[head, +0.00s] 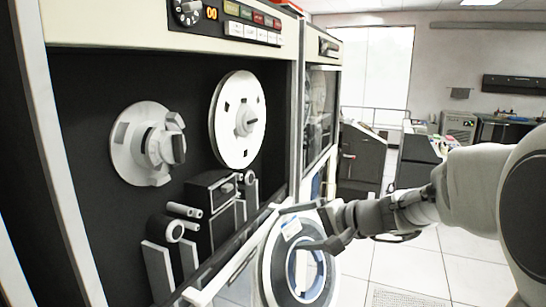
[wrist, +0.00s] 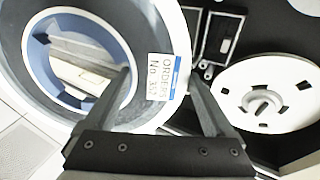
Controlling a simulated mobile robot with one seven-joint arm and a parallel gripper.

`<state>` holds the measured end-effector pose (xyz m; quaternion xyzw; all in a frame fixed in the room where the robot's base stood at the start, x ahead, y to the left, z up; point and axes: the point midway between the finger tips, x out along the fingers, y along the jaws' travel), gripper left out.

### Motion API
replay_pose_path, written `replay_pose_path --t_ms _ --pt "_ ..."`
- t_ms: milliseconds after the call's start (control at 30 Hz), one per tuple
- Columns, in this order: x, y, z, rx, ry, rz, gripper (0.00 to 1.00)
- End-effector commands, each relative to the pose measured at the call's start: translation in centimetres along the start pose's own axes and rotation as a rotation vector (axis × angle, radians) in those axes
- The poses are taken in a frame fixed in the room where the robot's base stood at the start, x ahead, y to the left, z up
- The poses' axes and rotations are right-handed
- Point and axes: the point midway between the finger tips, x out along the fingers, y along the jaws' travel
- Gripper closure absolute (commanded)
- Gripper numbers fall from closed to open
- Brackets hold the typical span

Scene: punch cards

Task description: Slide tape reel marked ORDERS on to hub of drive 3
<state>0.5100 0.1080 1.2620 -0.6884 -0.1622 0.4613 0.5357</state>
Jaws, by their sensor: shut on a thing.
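My gripper (head: 297,228) is shut on the rim of a tape reel (head: 276,265), low in front of the tape drive in the head view. The reel has a grey band and a blue inner ring. In the wrist view the held reel (wrist: 50,95) carries a label (wrist: 166,77) reading ORDERS between my fingers (wrist: 160,85). The drive's left hub (head: 164,145), with a white disc behind it, is bare of tape. The held reel is apart from it, below and to the right.
A white slotted reel (head: 238,118) is mounted right of the bare hub. Tape guides and a head block (head: 212,188) stick out below the hubs. A control panel (head: 250,22) tops the drive. Another glass-fronted cabinet (head: 320,110) stands behind. Open tiled floor (head: 425,270) lies to the right.

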Motion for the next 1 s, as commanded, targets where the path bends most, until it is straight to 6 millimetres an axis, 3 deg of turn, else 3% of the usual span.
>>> replay_pose_path --t_ms 33,200,400,500,733,1000 --pt "-1.0 -2.8 0.7 -0.015 -0.004 -0.063 1.0" --pt "-5.0 -10.9 3.5 -0.033 -0.053 -0.235 1.0" --pt "-10.4 -18.6 7.6 -0.052 -0.137 -0.378 1.0" --pt "-12.8 -21.2 9.5 -0.057 -0.174 -0.422 1.0" --pt "-15.8 -24.0 12.0 -0.057 -0.225 -0.471 1.0" --pt "-15.1 -24.9 12.7 -0.056 -0.235 -0.475 1.0"
